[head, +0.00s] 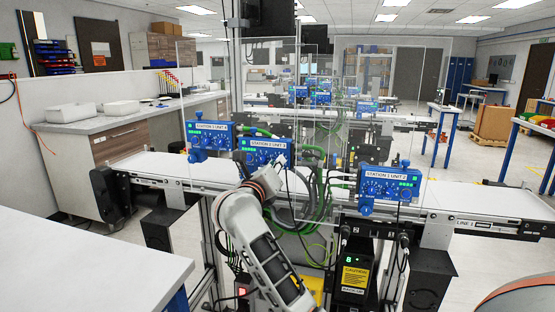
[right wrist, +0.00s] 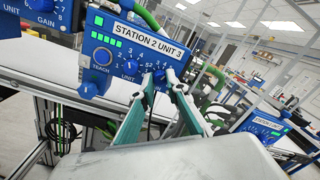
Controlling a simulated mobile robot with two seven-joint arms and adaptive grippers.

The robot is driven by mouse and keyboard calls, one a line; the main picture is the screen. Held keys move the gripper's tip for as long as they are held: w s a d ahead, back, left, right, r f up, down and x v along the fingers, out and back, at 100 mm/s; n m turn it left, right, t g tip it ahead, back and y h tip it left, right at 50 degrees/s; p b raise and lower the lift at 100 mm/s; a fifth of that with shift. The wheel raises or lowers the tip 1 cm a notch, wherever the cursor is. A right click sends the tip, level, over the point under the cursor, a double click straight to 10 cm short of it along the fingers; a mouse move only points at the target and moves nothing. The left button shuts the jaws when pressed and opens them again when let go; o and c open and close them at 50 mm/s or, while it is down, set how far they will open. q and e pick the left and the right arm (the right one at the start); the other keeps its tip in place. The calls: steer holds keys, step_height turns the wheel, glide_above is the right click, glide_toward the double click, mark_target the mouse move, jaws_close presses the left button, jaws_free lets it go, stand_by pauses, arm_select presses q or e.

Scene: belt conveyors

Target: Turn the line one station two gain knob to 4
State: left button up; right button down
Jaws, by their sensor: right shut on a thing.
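The blue station two box (right wrist: 100,75), labelled "STATION 2 UNIT 3", fills the upper left of the right wrist view. It carries a teach knob, a unit knob (right wrist: 129,67) and a small blue gain knob (right wrist: 159,75) at its right. My right gripper (right wrist: 164,79) is shut on the gain knob, its fingertips at either side. They hide part of the knob and its scale, so I cannot read its setting. In the head view the same box (head: 264,152) is behind my arm's wrist, which hides its lower part. My left gripper is not in view.
Another blue box (head: 209,135), labelled station 1, stands just left. A further blue box (head: 389,185) stands right, above the conveyor (head: 480,203) with its "LINE 1" label. Cables (head: 313,185) hang beside my wrist. A clear panel (head: 330,100) stands behind the boxes.

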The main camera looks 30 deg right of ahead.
steer(key=c, duration=2.2)
jaws_free()
steer(key=shift+c, duration=0.2)
steer(key=v, duration=1.2)
